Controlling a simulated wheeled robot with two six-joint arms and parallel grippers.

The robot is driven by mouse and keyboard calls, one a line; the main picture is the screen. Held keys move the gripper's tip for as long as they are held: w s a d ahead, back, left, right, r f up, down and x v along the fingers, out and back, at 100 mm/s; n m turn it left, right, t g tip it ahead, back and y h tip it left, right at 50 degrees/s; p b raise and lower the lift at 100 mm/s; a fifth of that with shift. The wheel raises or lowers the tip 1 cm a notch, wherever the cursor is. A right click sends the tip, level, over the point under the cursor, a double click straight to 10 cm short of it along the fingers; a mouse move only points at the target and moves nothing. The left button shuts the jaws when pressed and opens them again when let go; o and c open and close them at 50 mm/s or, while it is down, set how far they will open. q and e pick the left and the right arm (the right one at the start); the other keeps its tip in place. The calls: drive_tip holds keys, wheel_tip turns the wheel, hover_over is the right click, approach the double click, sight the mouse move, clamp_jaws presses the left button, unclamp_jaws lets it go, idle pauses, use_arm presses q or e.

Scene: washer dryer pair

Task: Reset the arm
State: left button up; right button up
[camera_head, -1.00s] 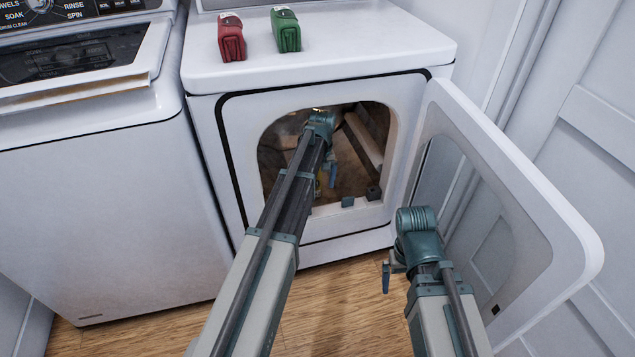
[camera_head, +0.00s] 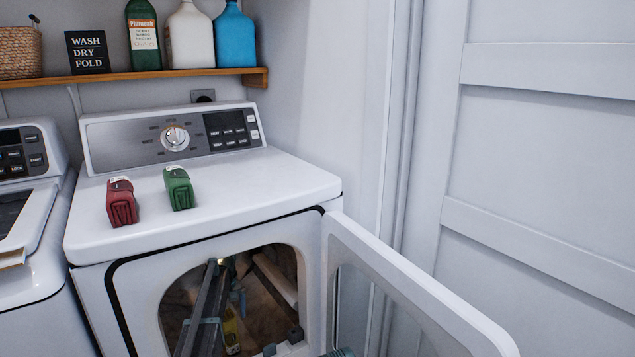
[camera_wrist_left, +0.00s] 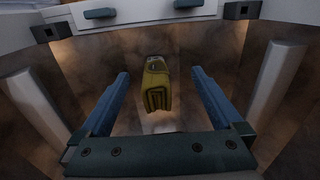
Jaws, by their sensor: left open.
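My left arm reaches through the open door of the white dryer (camera_head: 245,180) into its drum. My left gripper (camera_head: 238,302) is partly hidden by the arm and the door opening. In the left wrist view the left gripper (camera_wrist_left: 160,76) is open, with its two blue fingers apart. A folded yellow cloth bundle (camera_wrist_left: 157,88) shows between the fingers, with gaps on both sides. Its yellow also shows inside the drum in the head view (camera_head: 231,332).
The dryer door (camera_head: 415,290) hangs open to the right. A red bundle (camera_head: 121,202) and a green bundle (camera_head: 179,188) lie on the dryer top. A washer (camera_head: 28,240) stands at left. A shelf (camera_head: 150,76) holds bottles, and a panelled wall (camera_head: 545,160) is at right.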

sight(229, 317)
use_arm(q)
drive_tip(key=w, duration=0.1)
drive_tip(key=w+a, duration=0.1)
drive_tip(key=w, duration=0.1)
drive_tip(key=w+f+b, duration=0.1)
drive_tip(key=w, duration=0.1)
drive_tip(key=shift+w+a+f, duration=0.1)
drive_tip(key=shift+w+a, duration=0.05)
drive_tip(key=shift+a, duration=0.25)
drive_tip(key=shift+f+b, duration=1.25)
drive_tip(key=shift+b, duration=0.05)
drive_tip(key=shift+r, duration=0.25)
